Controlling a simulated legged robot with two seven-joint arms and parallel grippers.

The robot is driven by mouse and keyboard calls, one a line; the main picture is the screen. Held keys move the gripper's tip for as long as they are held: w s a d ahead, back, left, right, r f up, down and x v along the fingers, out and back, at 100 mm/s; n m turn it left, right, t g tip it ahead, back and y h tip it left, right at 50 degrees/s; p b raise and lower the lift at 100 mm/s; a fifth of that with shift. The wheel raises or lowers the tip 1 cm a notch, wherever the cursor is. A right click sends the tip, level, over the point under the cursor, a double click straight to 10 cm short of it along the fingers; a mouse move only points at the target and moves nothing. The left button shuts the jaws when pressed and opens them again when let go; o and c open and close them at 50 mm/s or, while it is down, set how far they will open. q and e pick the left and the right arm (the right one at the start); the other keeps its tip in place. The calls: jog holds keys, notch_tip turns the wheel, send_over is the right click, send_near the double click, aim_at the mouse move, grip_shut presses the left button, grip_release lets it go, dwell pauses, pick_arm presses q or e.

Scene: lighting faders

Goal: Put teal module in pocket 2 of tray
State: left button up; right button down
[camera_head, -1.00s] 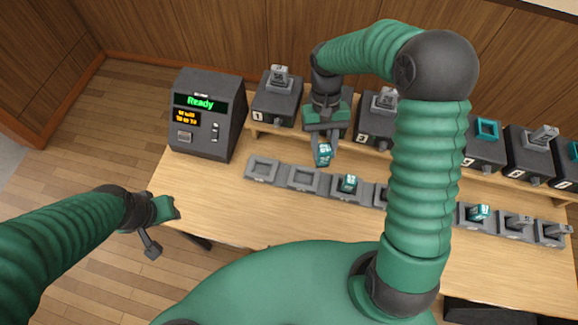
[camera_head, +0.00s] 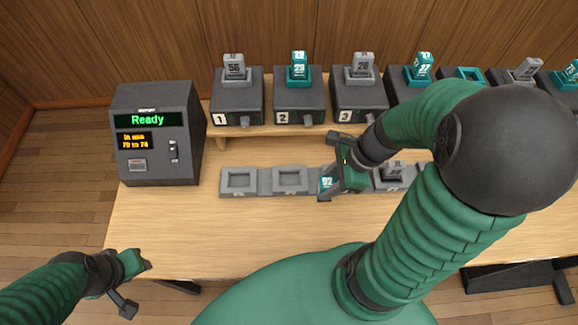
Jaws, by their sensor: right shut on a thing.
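My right gripper (camera_head: 333,182) is shut on a teal module (camera_head: 327,184) that shows the number 92. It is at the tray (camera_head: 265,182), just right of the second pocket from the left (camera_head: 290,188). How high the module is above the tray cannot be told. The second pocket and the first one (camera_head: 239,189) look empty. The third pocket is hidden behind my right gripper. My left gripper (camera_head: 140,275) is off the table's left front corner, away from the tray; its jaws are not clear.
Several numbered dark stations stand behind the tray; station 2 (camera_head: 299,98) carries a teal module (camera_head: 299,67). A dark console (camera_head: 160,135) reading Ready stands left. The table (camera_head: 190,225) is bare in front.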

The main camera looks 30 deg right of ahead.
jog(key=w+r+p, duration=0.1)
jog(key=p, duration=0.2)
jog(key=shift+a, duration=0.3)
jog(key=w, duration=0.2)
jog(key=w+f, duration=0.1)
jog(key=w, duration=0.1)
jog(key=w+a+f+p, duration=0.1)
jog(key=w, duration=0.1)
jog(key=shift+w+a, duration=0.1)
jog(key=shift+w, duration=0.15)
jog(key=w+a+f, duration=0.1)
jog(key=w+a+f+b, duration=0.1)
jog(key=w+f, duration=0.1)
jog(key=shift+w+f, duration=0.15)
jog(key=shift+f, duration=0.15)
jog(key=shift+w+d+f, duration=0.1)
jog(key=shift+d+f, duration=0.05)
jog(key=shift+d, duration=0.15)
jog(key=shift+d+f, duration=0.1)
jog(key=c, duration=1.3)
grip_release()
jog(key=shift+o, duration=1.3)
pick_arm(q)
jog(key=v, duration=0.3)
jog(key=w+v, duration=0.1)
jog(key=v, duration=0.1)
jog(key=shift+d+r, duration=0.1)
jog(key=shift+d, duration=0.15)
pick_arm(e)
jog(key=shift+a, duration=0.25)
